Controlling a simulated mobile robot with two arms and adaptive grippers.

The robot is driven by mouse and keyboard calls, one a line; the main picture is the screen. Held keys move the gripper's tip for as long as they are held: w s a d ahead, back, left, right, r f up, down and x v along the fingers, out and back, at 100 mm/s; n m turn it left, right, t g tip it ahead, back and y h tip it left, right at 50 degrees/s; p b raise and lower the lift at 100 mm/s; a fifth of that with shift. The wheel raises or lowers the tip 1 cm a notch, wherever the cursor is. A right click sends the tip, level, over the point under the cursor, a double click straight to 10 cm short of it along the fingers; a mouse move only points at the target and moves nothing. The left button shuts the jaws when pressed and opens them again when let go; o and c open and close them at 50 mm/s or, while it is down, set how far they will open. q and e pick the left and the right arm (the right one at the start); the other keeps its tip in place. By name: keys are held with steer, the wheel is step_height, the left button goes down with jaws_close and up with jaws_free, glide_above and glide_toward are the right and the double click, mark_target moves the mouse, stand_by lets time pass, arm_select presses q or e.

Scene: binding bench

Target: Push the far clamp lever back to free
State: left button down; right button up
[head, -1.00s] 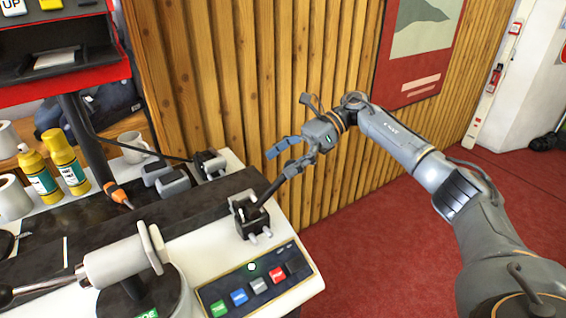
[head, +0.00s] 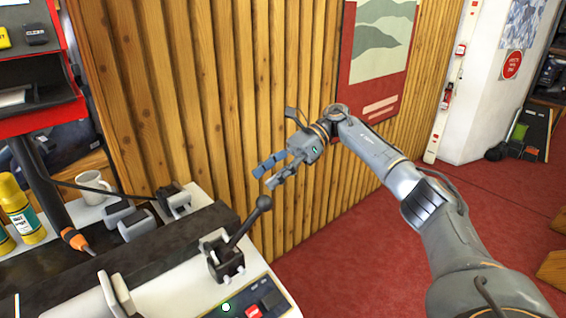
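A black clamp lever (head: 244,226) with a round ball knob leans up and to the right from its dark clamp block (head: 225,262), at the right end of the bench. My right gripper (head: 272,171) is above the knob, with its fingers pointing down and left. The two fingers look a little apart with nothing between them. A small gap shows between the fingers and the knob. My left gripper is out of view.
The bench (head: 165,292) carries a button panel (head: 262,306), a grey cylinder part (head: 85,307), a white mug (head: 93,187), yellow bottles (head: 20,208) and grey blocks (head: 135,222). A slatted wood wall (head: 200,100) stands close behind. Red floor is open at right.

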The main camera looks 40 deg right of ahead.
steer(key=v, duration=0.5)
steer(key=shift+s+d+r, duration=0.25)
steer(key=shift+s+r, duration=0.1)
steer(key=shift+s, duration=0.05)
steer(key=shift+d+f, duration=0.1)
